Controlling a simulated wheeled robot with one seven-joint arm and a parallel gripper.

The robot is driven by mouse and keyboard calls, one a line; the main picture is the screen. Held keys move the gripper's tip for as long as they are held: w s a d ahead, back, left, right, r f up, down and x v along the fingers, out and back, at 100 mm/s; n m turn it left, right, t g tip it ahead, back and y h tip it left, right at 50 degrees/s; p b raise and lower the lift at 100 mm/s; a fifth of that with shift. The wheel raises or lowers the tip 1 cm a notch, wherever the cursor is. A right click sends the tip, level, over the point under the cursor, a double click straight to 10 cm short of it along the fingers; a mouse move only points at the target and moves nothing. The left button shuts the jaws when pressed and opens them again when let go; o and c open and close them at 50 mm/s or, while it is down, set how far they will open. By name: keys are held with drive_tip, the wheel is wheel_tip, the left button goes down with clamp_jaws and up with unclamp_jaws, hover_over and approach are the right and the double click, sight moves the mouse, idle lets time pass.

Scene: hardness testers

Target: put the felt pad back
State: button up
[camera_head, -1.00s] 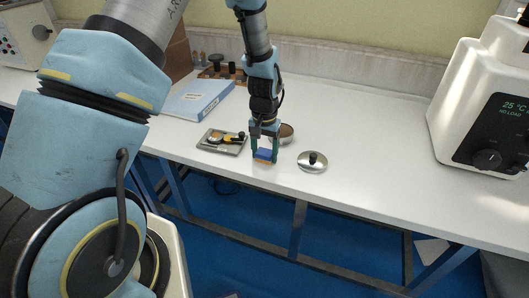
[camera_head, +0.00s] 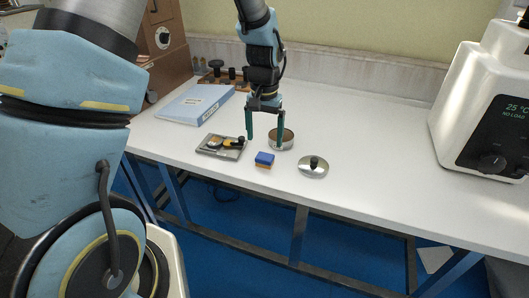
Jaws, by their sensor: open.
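A small blue block with an orange lower layer (camera_head: 264,159), which looks like the felt pad, sits on the white table near its front edge. My gripper (camera_head: 265,142) is open and empty, with its green fingers apart. It is above and slightly behind the block, clear of it. A round metal tin (camera_head: 284,147) with a brownish inside stands open behind the block, partly hidden by one finger. A shiny round lid with a black knob (camera_head: 313,168) lies to the right of the block.
A grey tray (camera_head: 231,157) with small black and yellow tools lies left of the block. A blue-and-white binder (camera_head: 190,106) and a wooden rack (camera_head: 222,78) are farther back. A white tester (camera_head: 460,110) stands at the right. The table's middle right is clear.

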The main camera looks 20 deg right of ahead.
drive_tip(key=w+a+r+n, duration=0.15)
drive_tip(key=a+r, duration=0.25)
drive_tip(key=a, duration=0.5)
drive_tip(key=a+r+n, duration=0.2)
drive_tip(key=a+r, duration=0.1)
drive_tip(key=a, duration=0.5)
drive_tip(key=s+a+r+n+t, duration=0.1)
drive_tip(key=s+a+n, duration=0.3)
drive_tip(key=a, duration=0.9)
drive_tip(key=shift+s+r+t+b, duration=0.15)
drive_tip(key=shift+s+t+b, duration=0.15)
drive_tip(key=shift+s, duration=0.45)
